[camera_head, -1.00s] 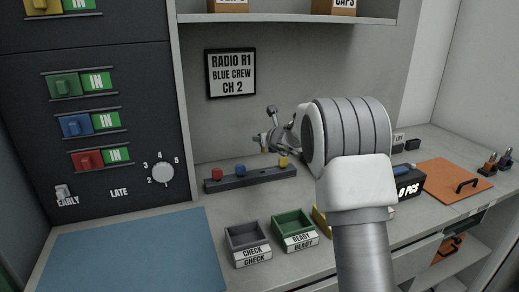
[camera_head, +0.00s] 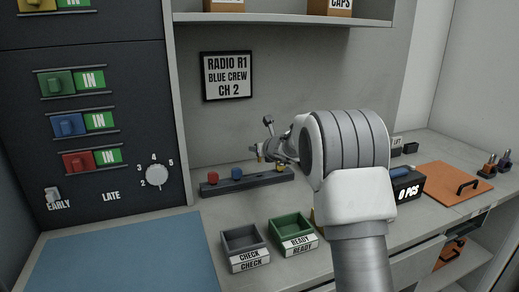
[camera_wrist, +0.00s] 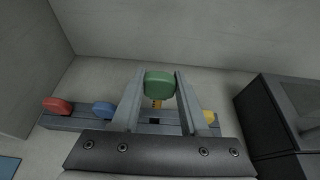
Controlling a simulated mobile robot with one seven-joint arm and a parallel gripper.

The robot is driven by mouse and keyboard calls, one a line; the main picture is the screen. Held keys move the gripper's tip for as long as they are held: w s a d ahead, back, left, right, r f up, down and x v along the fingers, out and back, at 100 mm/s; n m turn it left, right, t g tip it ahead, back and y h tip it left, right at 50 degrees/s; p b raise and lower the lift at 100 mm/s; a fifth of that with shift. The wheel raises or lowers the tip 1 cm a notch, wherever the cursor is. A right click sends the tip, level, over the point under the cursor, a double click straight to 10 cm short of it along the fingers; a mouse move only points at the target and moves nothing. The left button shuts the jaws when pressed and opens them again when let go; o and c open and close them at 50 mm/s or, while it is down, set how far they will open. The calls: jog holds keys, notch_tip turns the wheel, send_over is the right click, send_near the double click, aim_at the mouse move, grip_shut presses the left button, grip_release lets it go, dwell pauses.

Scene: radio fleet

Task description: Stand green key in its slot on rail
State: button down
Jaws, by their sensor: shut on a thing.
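My gripper (camera_wrist: 160,85) is shut on the green key (camera_wrist: 159,82), which sits between the two fingertips in the wrist view with its brass-coloured shank pointing down. The dark rail (camera_wrist: 82,124) lies below, with a dark square slot (camera_wrist: 154,121) showing between the fingers, just under the key. The key appears above the rail, apart from it. The rail also shows in the head view (camera_head: 222,188), where my gripper (camera_head: 260,155) hangs over it and the green head is hidden.
On the rail stand a red key (camera_wrist: 57,106), a blue key (camera_wrist: 103,109) and a yellow key (camera_wrist: 209,117), the yellow close to my right finger. A grey CHECK tray (camera_head: 244,243) and a green READY tray (camera_head: 292,232) stand in front. A dark box (camera_wrist: 280,120) is at right.

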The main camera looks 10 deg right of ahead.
jog(key=shift+f+b, duration=1.75)
jog(key=shift+f, duration=0.25)
jog(key=shift+f+b, duration=1.85)
jog(key=shift+b, duration=0.55)
jog(key=shift+c, duration=1.7)
grip_release()
jog(key=shift+s, duration=0.1)
jog(key=v, duration=1.7)
jog(key=shift+r+p, duration=0.2)
jog(key=shift+p, duration=0.15)
jog(key=shift+s, duration=0.1)
